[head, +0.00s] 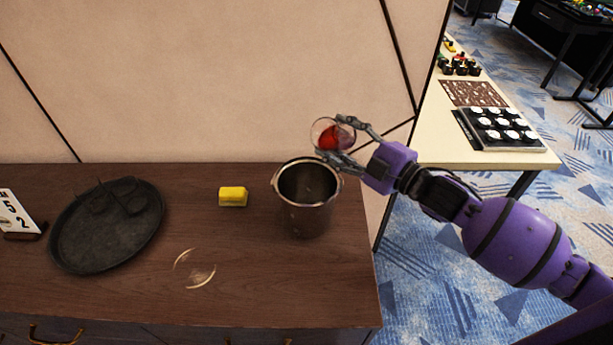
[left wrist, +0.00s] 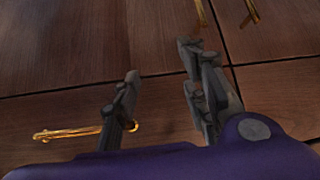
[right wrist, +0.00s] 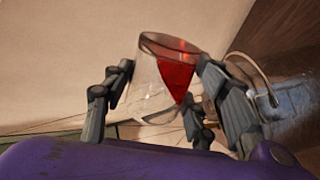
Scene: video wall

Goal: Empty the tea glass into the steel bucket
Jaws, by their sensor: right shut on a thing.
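The tea glass (head: 324,127) is clear and holds red liquid. My right gripper (head: 333,138) is shut on it, above the far right rim of the steel bucket (head: 308,215). In the right wrist view the glass (right wrist: 150,88) sits between both fingers, with the red liquid slanted toward its right side. The glass looks tilted; no stream of liquid shows. The bucket stands upright on the dark wooden cabinet top, its visible inside dark. My left gripper (left wrist: 160,62) is open and empty in the left wrist view, facing wooden drawer fronts. It is outside the head view.
A yellow block (head: 233,197) lies left of the bucket. A black oval tray (head: 105,255) with dark items and a white number sign (head: 16,215) are at the left. Pale curved marks (head: 200,278) show on the cabinet top (head: 260,290). A wall rises behind.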

